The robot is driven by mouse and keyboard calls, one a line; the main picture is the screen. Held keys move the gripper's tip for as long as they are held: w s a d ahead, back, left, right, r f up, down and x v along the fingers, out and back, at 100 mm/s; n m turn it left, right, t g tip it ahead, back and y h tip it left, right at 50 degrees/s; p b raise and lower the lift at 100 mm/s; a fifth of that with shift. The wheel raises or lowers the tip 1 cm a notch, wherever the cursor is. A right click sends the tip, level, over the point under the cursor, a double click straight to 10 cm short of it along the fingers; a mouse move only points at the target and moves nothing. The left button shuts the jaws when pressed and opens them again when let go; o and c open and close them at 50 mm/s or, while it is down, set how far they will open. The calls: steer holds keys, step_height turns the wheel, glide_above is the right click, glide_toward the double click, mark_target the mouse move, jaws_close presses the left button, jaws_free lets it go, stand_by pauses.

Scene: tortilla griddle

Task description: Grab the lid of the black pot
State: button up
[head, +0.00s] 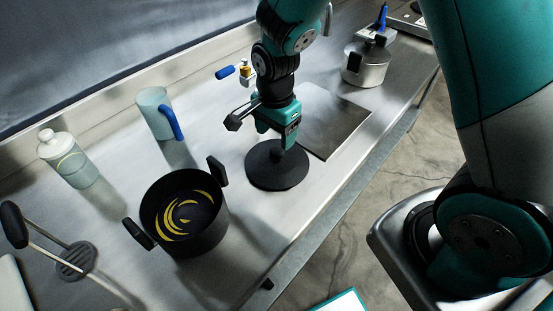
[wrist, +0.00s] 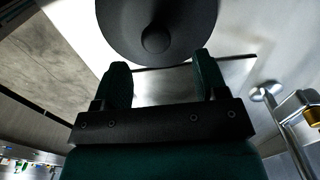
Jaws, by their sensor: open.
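The black lid (head: 268,170) lies flat on the metal counter, to the right of the black pot (head: 212,238). The pot is uncovered, has two black side handles, and shows yellow curved pieces inside. My gripper (head: 287,145) points down over the lid, close to its knob, which it partly hides in the head view. In the wrist view, my gripper (wrist: 160,62) is open and empty. There the round lid (wrist: 190,22) and its knob (wrist: 155,41) show just beyond the fingertips, roughly centred between them. I cannot tell whether a finger touches the lid.
A dark flat griddle plate (head: 335,122) lies behind my gripper. A lidded metal pot (head: 367,68) stands at the back right. A blue-handled mug (head: 155,112), a glass jar (head: 72,165) and a masher (head: 75,260) are on the left. The counter's front edge (head: 330,195) runs along the right.

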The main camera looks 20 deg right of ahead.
mark_target(277, 150)
steer(key=shift+s+d+f+p, duration=0.1)
steer(key=shift+f+p, duration=0.15)
steer(key=shift+f, duration=0.75)
steer(key=shift+s+a+f+p, duration=0.1)
steer(key=shift+f+p, duration=0.2)
steer(key=shift+f, duration=0.7)
steer(key=shift+s+d+f+p, duration=0.1)
steer(key=shift+f+p, duration=0.15)
steer(key=shift+f, duration=0.75)
steer(key=c, duration=1)
